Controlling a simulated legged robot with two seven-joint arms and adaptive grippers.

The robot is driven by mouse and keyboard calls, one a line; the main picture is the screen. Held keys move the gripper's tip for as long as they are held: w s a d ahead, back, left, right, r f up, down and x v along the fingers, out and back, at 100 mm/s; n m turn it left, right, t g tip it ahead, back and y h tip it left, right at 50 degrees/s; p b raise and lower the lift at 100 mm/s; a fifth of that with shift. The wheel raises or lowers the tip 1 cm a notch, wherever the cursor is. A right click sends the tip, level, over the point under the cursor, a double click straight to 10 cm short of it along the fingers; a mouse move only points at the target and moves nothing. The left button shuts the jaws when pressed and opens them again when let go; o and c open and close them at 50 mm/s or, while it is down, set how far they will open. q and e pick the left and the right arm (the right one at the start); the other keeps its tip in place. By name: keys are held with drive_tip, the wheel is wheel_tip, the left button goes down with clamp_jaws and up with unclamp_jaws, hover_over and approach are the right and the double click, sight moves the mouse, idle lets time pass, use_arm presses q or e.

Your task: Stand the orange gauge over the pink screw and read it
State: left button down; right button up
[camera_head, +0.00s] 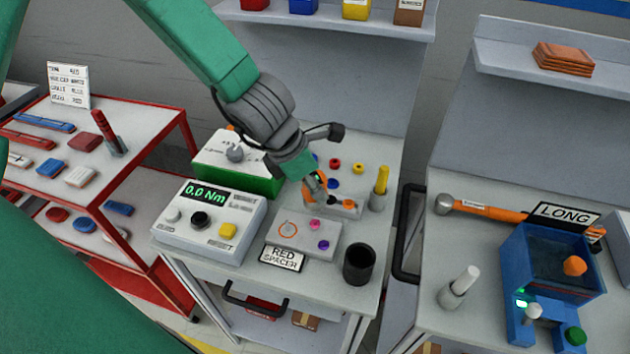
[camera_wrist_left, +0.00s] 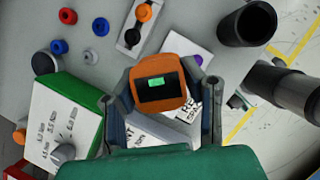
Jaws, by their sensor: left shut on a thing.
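The orange gauge (camera_wrist_left: 160,78), a block with a dark face and a small lit green display, is held between the two fingers of my left gripper (camera_wrist_left: 162,100) in the wrist view. In the head view my left gripper (camera_head: 316,190) points down at the back of the white plate, and little of the gauge shows. The pink screw (camera_head: 315,224) stands on the white plate (camera_head: 298,238), in front of the gripper. A purple screw (camera_head: 323,244) is beside it. In the wrist view the pink screw is hidden. The display's reading is too small to tell.
A torque box reading 0.0 Nm (camera_head: 208,220) stands left of the plate, with a green-and-white box (camera_head: 215,165) behind. A black cup (camera_head: 359,264) and a RED SPACER sign (camera_head: 282,259) are in front. A narrow tray (camera_head: 333,210) and a yellow-handled tool (camera_head: 381,182) stand behind right.

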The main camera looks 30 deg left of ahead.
use_arm(q)
drive_tip(key=shift+f+b, duration=2.85)
drive_tip(key=shift+f, duration=0.8)
drive_tip(key=shift+s+f, duration=0.1)
drive_tip(key=shift+f, duration=0.25)
drive_tip(key=c, duration=0.9)
unclamp_jaws()
drive_tip(key=shift+r, duration=0.1)
drive_tip(key=shift+r, duration=0.25)
drive_tip(key=v, duration=1.1)
drive_tip(key=shift+s+a, duration=0.1)
drive_tip(key=shift+s, duration=0.05)
